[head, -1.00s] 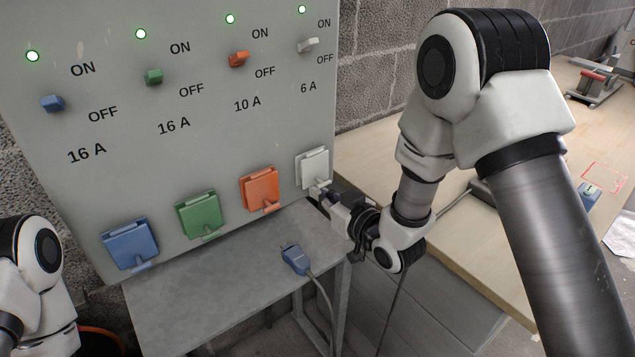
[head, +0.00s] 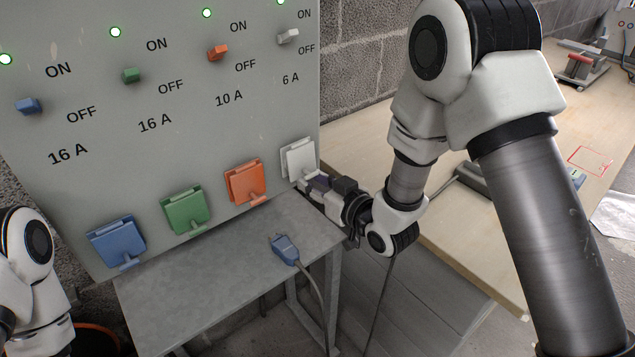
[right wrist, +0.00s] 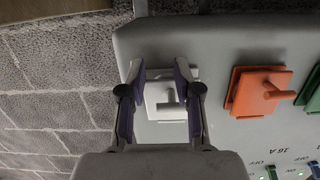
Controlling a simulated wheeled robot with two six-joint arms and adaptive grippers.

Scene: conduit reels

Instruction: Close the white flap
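The white flap (head: 299,156) is at the right end of the row of flaps, low on the grey panel. It lies near the panel face, but I cannot tell whether it is fully shut. In the right wrist view the white flap (right wrist: 156,92) shows a T-shaped handle. My right gripper (head: 311,181) is at the flap's lower right in the head view. In the right wrist view its fingers (right wrist: 160,68) are apart, one on each side of the flap, with the handle between them. I cannot tell whether they touch it. My left gripper is out of view.
Orange (head: 245,182), green (head: 187,209) and blue (head: 117,241) flaps sit left of the white one. Switches and lit green lamps are above. A blue plug (head: 285,248) with a cable lies on the grey shelf (head: 200,275) below. A wooden table (head: 460,215) stands to the right.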

